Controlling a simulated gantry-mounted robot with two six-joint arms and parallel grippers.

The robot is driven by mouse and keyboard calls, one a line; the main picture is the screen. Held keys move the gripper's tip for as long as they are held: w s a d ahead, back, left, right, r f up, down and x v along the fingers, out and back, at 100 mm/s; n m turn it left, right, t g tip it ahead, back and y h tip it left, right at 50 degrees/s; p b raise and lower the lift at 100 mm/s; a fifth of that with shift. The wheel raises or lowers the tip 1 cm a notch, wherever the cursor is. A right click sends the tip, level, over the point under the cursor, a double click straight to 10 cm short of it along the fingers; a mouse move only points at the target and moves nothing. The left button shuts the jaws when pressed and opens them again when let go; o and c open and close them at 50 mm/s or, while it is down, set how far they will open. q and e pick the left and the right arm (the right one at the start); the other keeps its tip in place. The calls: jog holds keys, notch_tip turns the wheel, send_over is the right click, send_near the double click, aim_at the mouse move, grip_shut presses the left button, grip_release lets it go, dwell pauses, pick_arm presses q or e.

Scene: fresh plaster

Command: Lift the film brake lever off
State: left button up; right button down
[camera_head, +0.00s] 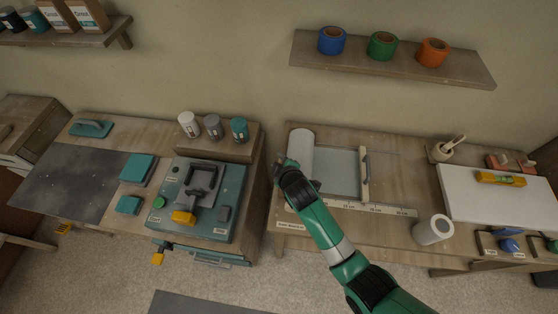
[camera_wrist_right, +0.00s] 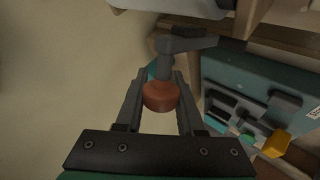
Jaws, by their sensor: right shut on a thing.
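My right gripper (camera_head: 281,166) is at the left end of the white film roll (camera_head: 301,146) on the right bench. In the right wrist view, my right gripper (camera_wrist_right: 160,88) is shut on the reddish-brown knob of the film brake lever (camera_wrist_right: 186,44). The lever's dark grey arm runs from the knob up and to the right, close to the pale roll at the top. I cannot tell whether the lever still touches its mount. In the head view my gripper hides the lever. My left gripper is in neither view.
A teal machine (camera_head: 212,212) with a yellow part stands on the left bench, beyond a narrow gap. Several cans stand on a raised wooden block (camera_head: 208,144). A ruler strip (camera_head: 362,208) and a loose white roll (camera_head: 433,230) lie on the right bench.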

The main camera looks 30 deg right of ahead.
jog(key=c, duration=0.5)
grip_release()
